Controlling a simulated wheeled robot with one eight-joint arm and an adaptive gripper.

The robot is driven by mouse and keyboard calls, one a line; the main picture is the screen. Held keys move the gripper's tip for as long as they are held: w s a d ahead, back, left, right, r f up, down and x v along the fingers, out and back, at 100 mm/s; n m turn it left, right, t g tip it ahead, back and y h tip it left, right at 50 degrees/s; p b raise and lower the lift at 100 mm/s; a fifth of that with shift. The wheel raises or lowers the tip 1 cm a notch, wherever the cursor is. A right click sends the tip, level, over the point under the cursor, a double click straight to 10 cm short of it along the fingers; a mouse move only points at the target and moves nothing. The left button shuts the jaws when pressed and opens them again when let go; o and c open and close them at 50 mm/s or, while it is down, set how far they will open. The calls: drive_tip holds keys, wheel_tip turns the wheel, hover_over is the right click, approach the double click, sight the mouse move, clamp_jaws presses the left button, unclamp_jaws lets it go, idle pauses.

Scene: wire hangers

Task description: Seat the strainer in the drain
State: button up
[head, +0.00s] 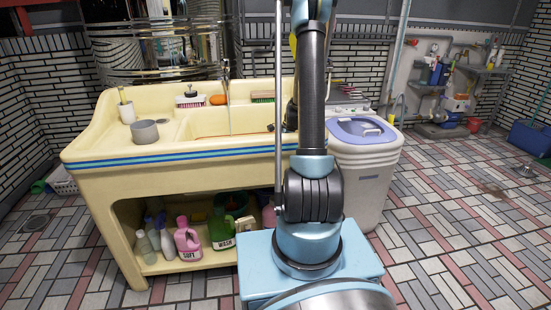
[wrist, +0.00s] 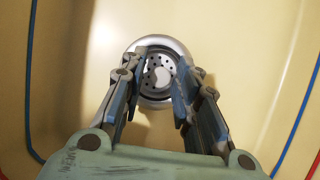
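In the wrist view a round metal strainer (wrist: 155,86) with small holes and a pale central knob shows between my gripper's fingers. It appears within the grey ring of the drain (wrist: 160,44) on the cream basin floor. Whether it lies flush or slightly tilted I cannot tell; the fingers cover parts of its sides. My gripper (wrist: 158,73) is open, one finger on each side of the knob, with a visible gap around it. In the head view my arm reaches over the sink (head: 180,165); my gripper and the drain are hidden there.
A lidded bin (head: 362,175) stands right of the sink. Bottles (head: 188,240) fill the shelf below.

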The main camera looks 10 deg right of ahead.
idle(0.3)
drive_tip(key=v, duration=1.2)
drive_tip(key=shift+r, duration=0.15)
